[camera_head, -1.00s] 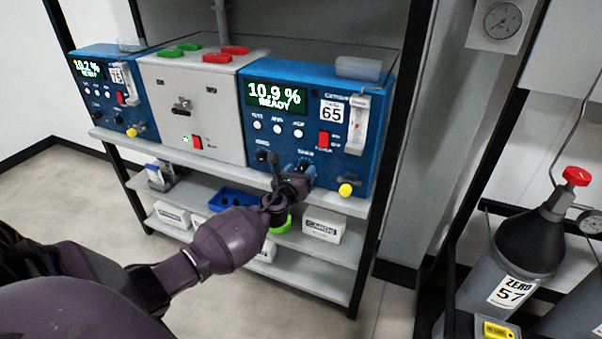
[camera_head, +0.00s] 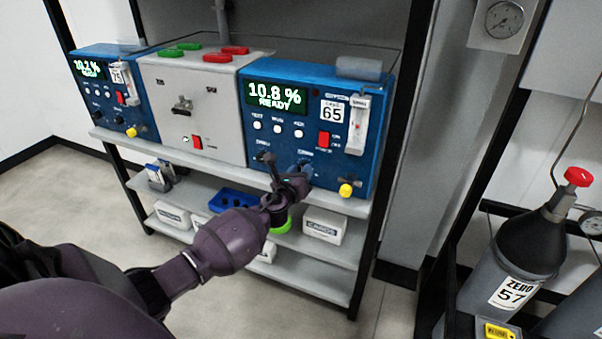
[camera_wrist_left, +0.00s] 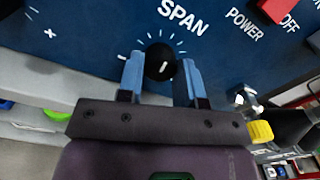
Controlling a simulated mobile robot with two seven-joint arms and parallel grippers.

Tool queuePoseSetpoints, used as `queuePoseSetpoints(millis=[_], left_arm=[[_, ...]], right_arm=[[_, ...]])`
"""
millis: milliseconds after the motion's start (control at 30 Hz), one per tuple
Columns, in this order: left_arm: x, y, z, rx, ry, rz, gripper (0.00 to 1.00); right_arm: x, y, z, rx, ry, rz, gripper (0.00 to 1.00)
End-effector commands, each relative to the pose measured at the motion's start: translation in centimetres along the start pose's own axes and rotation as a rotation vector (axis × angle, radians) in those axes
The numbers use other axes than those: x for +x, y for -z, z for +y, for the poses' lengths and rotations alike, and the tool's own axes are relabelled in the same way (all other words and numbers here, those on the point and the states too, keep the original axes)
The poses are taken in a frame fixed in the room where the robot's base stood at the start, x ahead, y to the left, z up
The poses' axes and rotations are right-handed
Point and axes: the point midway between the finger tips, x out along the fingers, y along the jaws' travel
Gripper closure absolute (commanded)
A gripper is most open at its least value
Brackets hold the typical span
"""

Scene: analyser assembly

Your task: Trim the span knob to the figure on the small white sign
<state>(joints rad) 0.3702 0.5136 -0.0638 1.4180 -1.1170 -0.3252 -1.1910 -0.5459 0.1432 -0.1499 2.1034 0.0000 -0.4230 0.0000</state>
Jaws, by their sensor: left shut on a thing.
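The right-hand blue analyser (camera_head: 300,95) has a lit display (camera_head: 275,95) reading 10.8 % READY. The black span knob (camera_wrist_left: 160,62) sits under the word SPAN in the left wrist view, with a white pointer mark and white dial ticks around it. My left gripper (camera_head: 297,184) is at the analyser's lower front. In the left wrist view the blue fingers of this gripper (camera_wrist_left: 162,78) are on either side of the knob, shut on it. My right gripper is out of view.
A grey box (camera_head: 195,105) with green and red tags on top stands left of this analyser. A second blue analyser (camera_head: 105,90) is at the far left. A yellow knob (camera_head: 346,190) and a red switch (camera_head: 323,139) are near my left gripper. A gas cylinder labelled 57 (camera_head: 490,280) stands at right.

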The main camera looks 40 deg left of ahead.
Motion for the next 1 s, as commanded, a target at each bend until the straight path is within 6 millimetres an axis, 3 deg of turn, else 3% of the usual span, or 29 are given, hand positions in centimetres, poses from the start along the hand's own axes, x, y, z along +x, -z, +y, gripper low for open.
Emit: queuePoseSetpoints(millis=[1000], left_arm=[[-0.03, 0.08, -0.04, -0.938, 0.000, 0.001, 0.90]], right_arm=[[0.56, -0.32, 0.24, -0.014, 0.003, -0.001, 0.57]])
